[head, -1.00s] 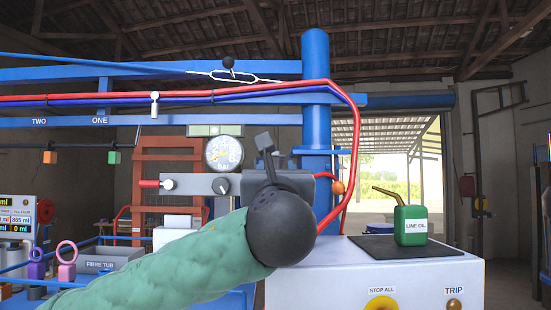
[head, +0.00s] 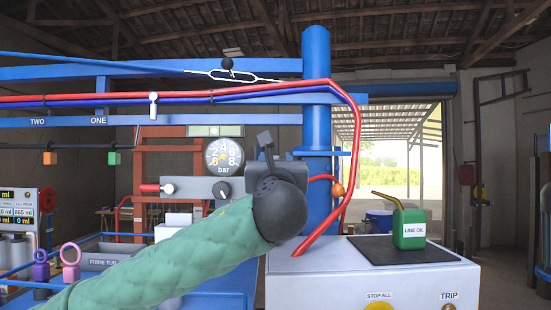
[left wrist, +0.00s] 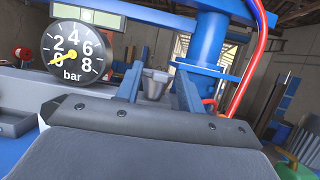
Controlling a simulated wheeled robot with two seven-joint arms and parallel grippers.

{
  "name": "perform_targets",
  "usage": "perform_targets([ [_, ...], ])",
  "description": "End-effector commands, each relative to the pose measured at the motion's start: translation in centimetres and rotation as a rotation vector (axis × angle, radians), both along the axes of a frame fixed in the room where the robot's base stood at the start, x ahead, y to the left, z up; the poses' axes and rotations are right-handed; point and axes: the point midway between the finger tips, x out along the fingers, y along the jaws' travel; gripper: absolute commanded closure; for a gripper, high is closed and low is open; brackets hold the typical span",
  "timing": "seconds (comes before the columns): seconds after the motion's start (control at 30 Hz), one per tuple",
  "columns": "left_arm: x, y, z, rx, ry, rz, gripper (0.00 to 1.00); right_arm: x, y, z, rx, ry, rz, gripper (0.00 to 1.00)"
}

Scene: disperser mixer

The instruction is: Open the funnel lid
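I cannot make out a funnel or its lid for certain in either view. My left gripper (head: 265,142) is raised in front of the blue post, beside the grey regulator block. My dark rounded wrist hides part of what lies behind it. In the left wrist view its two fingers (left wrist: 159,86) stand apart. A small grey tapered piece (left wrist: 155,83) shows between them, with gaps on both sides; I cannot tell whether it is part of the funnel. My right gripper is in neither view.
A pressure gauge (head: 223,155) sits above a grey control block (head: 195,188) with a knob. The blue post (head: 317,130) carries red and blue hoses. A green LINE OIL can (head: 409,229) stands on a dark mat on the white cabinet (head: 330,265). A FIBRE TUB (head: 104,261) is at left.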

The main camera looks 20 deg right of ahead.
Motion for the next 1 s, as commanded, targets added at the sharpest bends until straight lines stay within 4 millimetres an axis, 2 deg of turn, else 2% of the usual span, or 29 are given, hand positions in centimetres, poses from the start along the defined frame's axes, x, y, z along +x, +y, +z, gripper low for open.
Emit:
perform_targets([
  [0.17,0.0,0.0,0.0,0.000,0.000,0.000,0.62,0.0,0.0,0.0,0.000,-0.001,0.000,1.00],
  [0.37,0.0,0.0,0.0,0.000,0.000,0.000,0.99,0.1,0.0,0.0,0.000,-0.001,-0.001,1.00],
  [0.83,0.0,0.0,0.4,0.007,0.028,0.000,1.00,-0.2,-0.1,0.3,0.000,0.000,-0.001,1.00],
  [1.0,0.1,0.0,1.2,0.029,0.102,0.001,1.00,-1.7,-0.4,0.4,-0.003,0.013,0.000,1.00],
])
